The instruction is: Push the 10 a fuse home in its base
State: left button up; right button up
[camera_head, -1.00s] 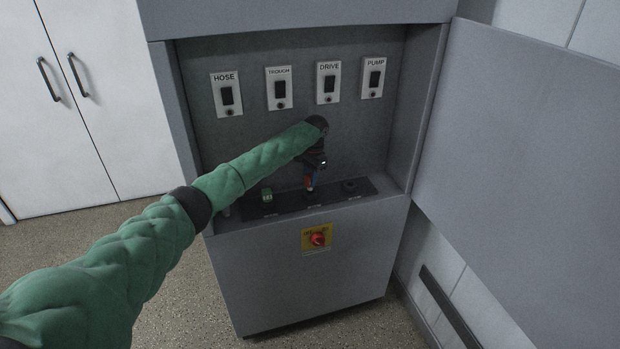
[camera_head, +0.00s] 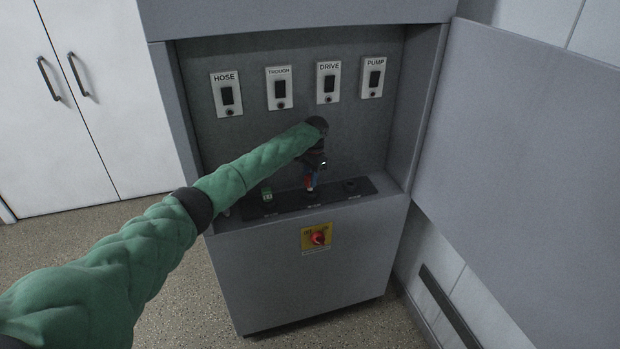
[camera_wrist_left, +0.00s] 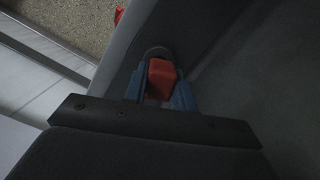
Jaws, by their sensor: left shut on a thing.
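A red fuse (camera_wrist_left: 161,79) is between the blue fingers of my left gripper (camera_wrist_left: 160,92) in the left wrist view. In the head view my left gripper (camera_head: 311,178) points down over the middle of the dark base strip (camera_head: 287,207), with a bit of the red fuse (camera_head: 308,182) showing at its fingers. A round base opening shows just beyond the fuse in the wrist view. The fuse's lower end is hidden, so I cannot tell how deep it sits. My right gripper is not in view.
A green fuse (camera_head: 267,195) stands at the left of the strip, and an empty-looking round base (camera_head: 350,186) is at its right. Labelled switches, such as DRIVE (camera_head: 328,83), line the back panel. The cabinet door (camera_head: 520,160) stands open at the right. A red knob (camera_head: 317,238) is on the front.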

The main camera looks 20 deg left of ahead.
pick_arm(q)
jog(key=shift+f+b, duration=0.35)
jog(key=shift+f, duration=0.95)
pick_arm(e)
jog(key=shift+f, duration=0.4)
pick_arm(q)
jog(key=o, duration=1.1)
jog(key=shift+c, duration=0.2)
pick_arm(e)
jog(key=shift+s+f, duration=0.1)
